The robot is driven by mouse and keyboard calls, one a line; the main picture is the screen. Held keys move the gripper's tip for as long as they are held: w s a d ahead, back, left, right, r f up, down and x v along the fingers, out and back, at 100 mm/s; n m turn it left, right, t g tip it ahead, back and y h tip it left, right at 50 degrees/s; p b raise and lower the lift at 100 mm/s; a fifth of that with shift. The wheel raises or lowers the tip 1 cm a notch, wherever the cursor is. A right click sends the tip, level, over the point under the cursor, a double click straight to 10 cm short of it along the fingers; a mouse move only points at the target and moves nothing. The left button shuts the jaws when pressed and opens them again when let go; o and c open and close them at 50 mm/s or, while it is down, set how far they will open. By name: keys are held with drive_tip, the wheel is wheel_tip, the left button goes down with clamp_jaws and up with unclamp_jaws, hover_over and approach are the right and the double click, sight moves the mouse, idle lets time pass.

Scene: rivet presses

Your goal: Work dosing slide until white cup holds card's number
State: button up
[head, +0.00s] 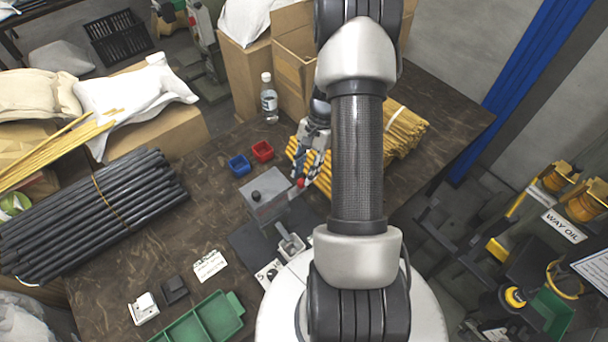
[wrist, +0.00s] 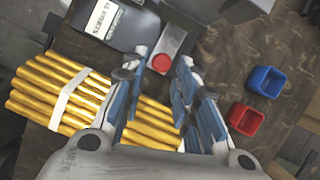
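The dosing device is a grey box (head: 265,195) with a black knob on top, standing on the table. Its slide (wrist: 176,48) sticks out with a red knob (wrist: 163,62), which also shows in the head view (head: 300,183). My gripper (wrist: 164,70) is open and empty, its fingertips either side of the red knob in the wrist view; contact cannot be told. A pale square cup (head: 291,247) stands in front of the box; its contents are too small to make out. A white card (head: 268,273) with a dark mark lies nearby, its number unreadable.
A blue bin (head: 238,166) and red bin (head: 262,151) stand behind the box. Yellow rods (head: 404,130) lie close to my gripper.

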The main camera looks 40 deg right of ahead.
drive_tip(key=v, duration=0.9)
drive_tip(key=shift+d+r, duration=0.15)
drive_tip(key=shift+r, duration=0.15)
drive_tip(key=shift+c, duration=0.5)
drive_tip(key=s+d+m+p, duration=0.1)
drive_tip(key=m+p, duration=0.1)
drive_tip(key=s+d+m+t+h+p, duration=0.1)
drive_tip(key=s+d+m+p, duration=0.1)
drive_tip(key=s+d+f+m+p, duration=0.1)
drive_tip(key=m, duration=0.1)
drive_tip(key=shift+s+d+t+h+p, duration=0.25)
drive_tip(key=shift+s+t+h+p, duration=0.05)
drive_tip(key=shift+s+h+p, duration=0.1)
clamp_jaws()
drive_tip(key=b+x, duration=0.3)
drive_tip(key=x, duration=0.8)
drive_tip(key=shift+w, duration=0.15)
drive_tip(key=shift+w+a+r+b, duration=0.15)
drive_tip(key=shift+w+a+b, duration=0.15)
drive_tip(key=shift+a, duration=0.5)
drive_tip(key=shift+w+a+r+b, duration=0.15)
drive_tip(key=shift+w+a, duration=0.2)
drive_tip(key=shift+a, duration=0.5)
